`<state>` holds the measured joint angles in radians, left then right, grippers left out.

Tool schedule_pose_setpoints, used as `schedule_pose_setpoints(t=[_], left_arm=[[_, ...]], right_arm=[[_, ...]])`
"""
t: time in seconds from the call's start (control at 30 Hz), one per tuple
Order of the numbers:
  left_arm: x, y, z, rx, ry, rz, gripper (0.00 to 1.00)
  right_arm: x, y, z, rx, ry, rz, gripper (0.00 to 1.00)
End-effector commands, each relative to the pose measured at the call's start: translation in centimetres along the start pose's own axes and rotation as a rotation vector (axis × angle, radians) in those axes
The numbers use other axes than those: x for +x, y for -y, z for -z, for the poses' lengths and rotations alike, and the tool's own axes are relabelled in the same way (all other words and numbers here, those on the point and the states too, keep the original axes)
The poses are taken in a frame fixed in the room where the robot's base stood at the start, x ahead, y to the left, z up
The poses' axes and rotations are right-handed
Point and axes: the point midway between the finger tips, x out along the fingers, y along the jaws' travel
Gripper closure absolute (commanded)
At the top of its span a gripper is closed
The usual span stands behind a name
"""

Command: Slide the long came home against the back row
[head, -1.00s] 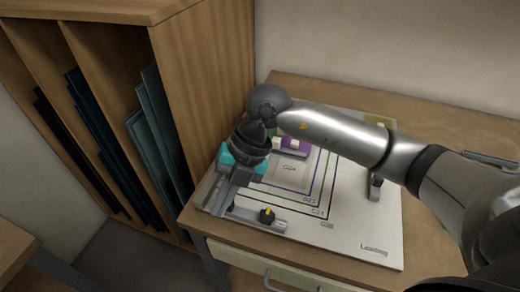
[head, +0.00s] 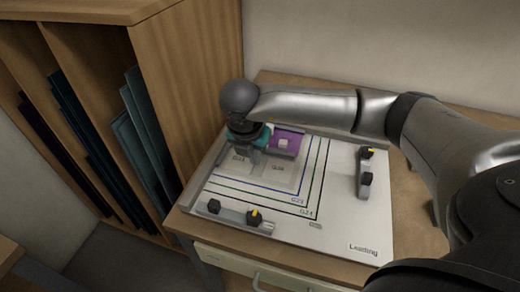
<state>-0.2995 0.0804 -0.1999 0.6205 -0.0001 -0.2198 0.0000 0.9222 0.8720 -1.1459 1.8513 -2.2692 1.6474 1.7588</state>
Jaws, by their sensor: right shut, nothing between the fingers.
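A white board lettered "Leading" (head: 345,225) lies on the table, with coloured outlines and pale numbered areas. A purple glass piece (head: 290,135) with a white block on it lies in the back row. A thin grey strip (head: 284,154), which may be the long came, runs along its front edge; its left part is hidden. My right gripper (head: 254,159) points down at the left end of that strip, shut and empty. I cannot tell whether it touches the strip. The gripper and forearm hide the back left of the board. My left gripper is out of view.
A grey bar with dark knobs (head: 234,217) lies along the board's front left. Another knobbed bar (head: 364,175) stands at the right. A wooden rack (head: 190,85) with dark glass sheets rises close on the left. The board's front right is clear.

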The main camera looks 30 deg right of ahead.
Motion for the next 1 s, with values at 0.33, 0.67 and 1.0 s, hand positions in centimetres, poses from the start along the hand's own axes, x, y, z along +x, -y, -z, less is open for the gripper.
schedule_pose_setpoints(t=[0.33,0.67,1.0], left_arm=[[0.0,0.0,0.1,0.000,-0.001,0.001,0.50],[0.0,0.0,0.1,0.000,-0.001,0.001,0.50],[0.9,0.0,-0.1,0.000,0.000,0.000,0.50]], right_arm=[[2.8,0.0,-3.1,0.001,0.000,0.000,1.00],[3.0,0.0,-3.8,-0.001,-0.002,0.000,1.00],[3.5,-0.1,-4.7,0.002,-0.001,-0.002,1.00]])
